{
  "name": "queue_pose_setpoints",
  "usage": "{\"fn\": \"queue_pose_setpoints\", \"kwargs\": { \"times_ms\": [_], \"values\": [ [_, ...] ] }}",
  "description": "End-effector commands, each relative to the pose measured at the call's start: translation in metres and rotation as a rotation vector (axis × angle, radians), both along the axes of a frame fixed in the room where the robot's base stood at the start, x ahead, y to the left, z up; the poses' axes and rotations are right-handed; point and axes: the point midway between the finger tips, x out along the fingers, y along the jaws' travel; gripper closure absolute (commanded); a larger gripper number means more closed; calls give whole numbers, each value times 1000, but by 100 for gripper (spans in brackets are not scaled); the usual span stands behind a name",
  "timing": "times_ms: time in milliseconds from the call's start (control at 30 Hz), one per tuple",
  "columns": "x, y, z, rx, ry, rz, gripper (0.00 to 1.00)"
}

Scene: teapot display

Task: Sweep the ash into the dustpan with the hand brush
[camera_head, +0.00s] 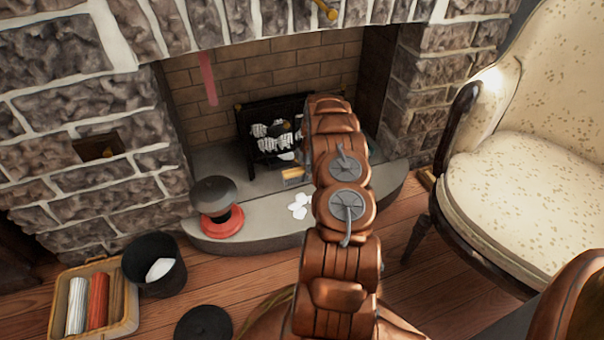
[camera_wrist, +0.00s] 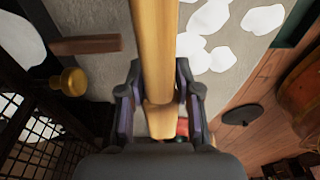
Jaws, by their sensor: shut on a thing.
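My gripper (camera_wrist: 158,105) is shut on a yellow wooden handle, which I take to be the hand brush (camera_wrist: 155,45). The handle runs up out of the wrist view, so the bristles do not show there. In the head view my arm hides the gripper; a small tan piece (camera_head: 292,175), perhaps part of the brush, shows just left of the arm on the hearth. White flat flakes of ash (camera_head: 300,206) lie on the grey hearth; they also show right of the handle in the wrist view (camera_wrist: 210,18). I cannot make out the dustpan clearly; a dark green edge (camera_wrist: 294,24) shows at upper right.
A black grate (camera_head: 250,150) with pale logs stands in the fireplace. A red-based pot with a grey dome (camera_head: 219,205) sits on the hearth's left. A black bucket (camera_head: 153,268), a basket (camera_head: 63,325) and a black lid (camera_head: 203,324) stand on the floor. An armchair (camera_head: 520,185) is right.

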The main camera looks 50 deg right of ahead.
Motion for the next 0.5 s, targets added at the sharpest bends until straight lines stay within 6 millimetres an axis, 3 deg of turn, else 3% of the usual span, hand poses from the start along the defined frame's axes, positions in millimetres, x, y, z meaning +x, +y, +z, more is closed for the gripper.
{"fn": "queue_pose_setpoints", "kwargs": {
  "times_ms": [267, 500],
  "values": [
    [-1, -1, -18, 0, 1, 0, 95],
    [-1, 1, -44, 2, 2, 1, 95]
  ]
}}
